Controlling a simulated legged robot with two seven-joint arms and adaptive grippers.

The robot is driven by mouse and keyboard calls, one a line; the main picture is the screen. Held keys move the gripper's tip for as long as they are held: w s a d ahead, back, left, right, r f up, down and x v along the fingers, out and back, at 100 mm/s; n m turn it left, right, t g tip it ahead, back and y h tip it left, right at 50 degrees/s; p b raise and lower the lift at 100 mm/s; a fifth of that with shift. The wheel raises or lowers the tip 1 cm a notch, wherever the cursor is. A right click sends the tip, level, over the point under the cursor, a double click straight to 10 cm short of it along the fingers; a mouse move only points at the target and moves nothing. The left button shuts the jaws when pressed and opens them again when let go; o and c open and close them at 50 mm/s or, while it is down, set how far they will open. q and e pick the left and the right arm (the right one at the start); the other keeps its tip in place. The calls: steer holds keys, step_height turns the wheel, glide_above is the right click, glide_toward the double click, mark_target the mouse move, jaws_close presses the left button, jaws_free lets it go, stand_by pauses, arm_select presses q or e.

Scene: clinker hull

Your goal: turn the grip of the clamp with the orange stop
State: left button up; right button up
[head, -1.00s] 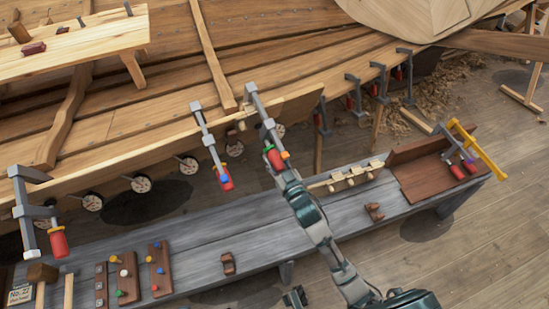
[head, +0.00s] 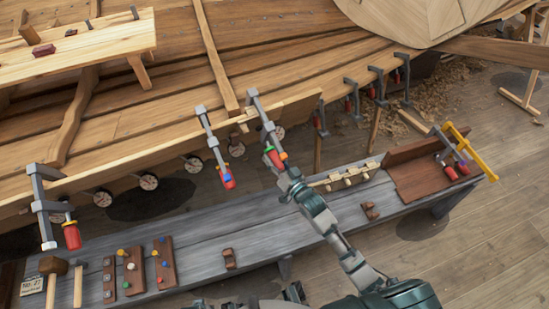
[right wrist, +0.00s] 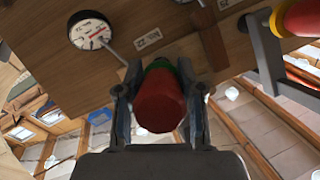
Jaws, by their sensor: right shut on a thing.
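The clamp with the orange stop (head: 283,156) hangs on the hull plank edge in the head view, its grey bar (head: 260,110) running down to a red grip with a green collar. My right gripper (head: 279,166) is shut around this grip. In the right wrist view the red grip (right wrist: 160,102) sits between both fingers, green collar behind it; the orange stop is not visible there. A dark piece at the bottom edge of the head view looks like my left gripper (head: 295,293); its fingers are unclear.
A neighbouring clamp (head: 212,145) with a red grip and blue stop hangs just left. Another clamp (head: 46,205) with a yellow collar is farther left. The grey bench (head: 200,262) below carries peg boards, a mallet (head: 52,267) and a brown tray (head: 412,180).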

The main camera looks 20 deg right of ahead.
steer(key=shift+m+y, duration=0.8)
steer(key=shift+m, duration=0.2)
steer(key=shift+r, duration=0.1)
steer(key=o, duration=1.2)
steer(key=shift+c, duration=0.2)
steer(key=v, duration=1.2)
steer(key=shift+d+f, duration=0.2)
steer(key=shift+f, duration=0.05)
